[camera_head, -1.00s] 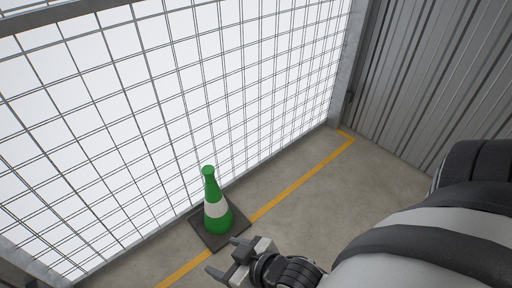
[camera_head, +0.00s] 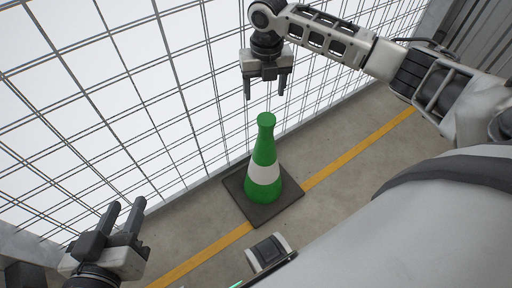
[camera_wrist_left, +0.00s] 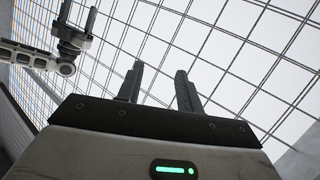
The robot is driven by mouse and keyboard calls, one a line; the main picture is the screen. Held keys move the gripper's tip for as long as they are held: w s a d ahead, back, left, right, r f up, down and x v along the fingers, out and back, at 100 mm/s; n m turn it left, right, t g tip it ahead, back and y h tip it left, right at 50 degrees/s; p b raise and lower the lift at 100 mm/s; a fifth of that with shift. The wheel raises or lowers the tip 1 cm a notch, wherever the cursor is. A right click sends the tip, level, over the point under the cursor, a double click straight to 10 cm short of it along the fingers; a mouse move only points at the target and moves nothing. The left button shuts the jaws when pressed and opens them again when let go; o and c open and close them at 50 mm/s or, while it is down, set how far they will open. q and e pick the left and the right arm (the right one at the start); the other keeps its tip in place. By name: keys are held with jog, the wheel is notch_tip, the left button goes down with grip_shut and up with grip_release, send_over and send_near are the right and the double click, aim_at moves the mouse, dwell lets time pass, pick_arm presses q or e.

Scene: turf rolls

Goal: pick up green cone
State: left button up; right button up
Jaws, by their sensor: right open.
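The green cone (camera_head: 264,152) has a white band and stands upright on a dark square base (camera_head: 283,211) on the floor. My right gripper (camera_head: 265,97) is open and empty, fingers pointing down, just above the cone's top in the head view and apart from it. My left gripper (camera_head: 125,203) is open and empty, left of the cone and apart from it. In the left wrist view, the left gripper's two fingers (camera_wrist_left: 160,70) are spread against the fence, and my right gripper (camera_wrist_left: 78,36) shows at the upper left. The cone is not in that view.
A wire mesh fence (camera_head: 130,110) runs close behind the cone. A yellow line (camera_head: 350,155) crosses the concrete floor by the cone's base. Grey corrugated wall (camera_head: 485,40) stands at the upper right. The floor right of the cone is clear.

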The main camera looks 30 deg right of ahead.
aim_at(266, 119)
jog(key=f+b, duration=0.3)
jog(key=f, duration=0.6)
jog(key=shift+d+b, duration=0.2)
jog(key=shift+b, duration=0.2)
jog(key=shift+f, duration=0.65)
jog(key=shift+d+f+b, duration=0.1)
jog(key=shift+f+b, duration=0.4)
jog(key=f, duration=0.1)
jog(key=f+b, duration=0.2)
jog(key=shift+d+f, duration=0.25)
jog(key=shift+f, duration=0.15)
jog(key=shift+f+b, duration=0.25)
jog(key=shift+b, duration=0.1)
jog(key=shift+r, duration=0.1)
grip_shut()
pick_arm(q)
jog(key=r+t+h, duration=0.1)
jog(key=w+d+r+n+t, duration=0.1)
jog(key=r+h, duration=0.1)
jog(key=shift+w+d+r+t+h, duration=0.1)
jog(key=shift+w+d+t+h, duration=0.05)
jog(key=shift+d+t+h, duration=0.2)
pick_arm(e)
jog(key=shift+w+r, duration=0.1)
jog(key=shift+r, duration=0.05)
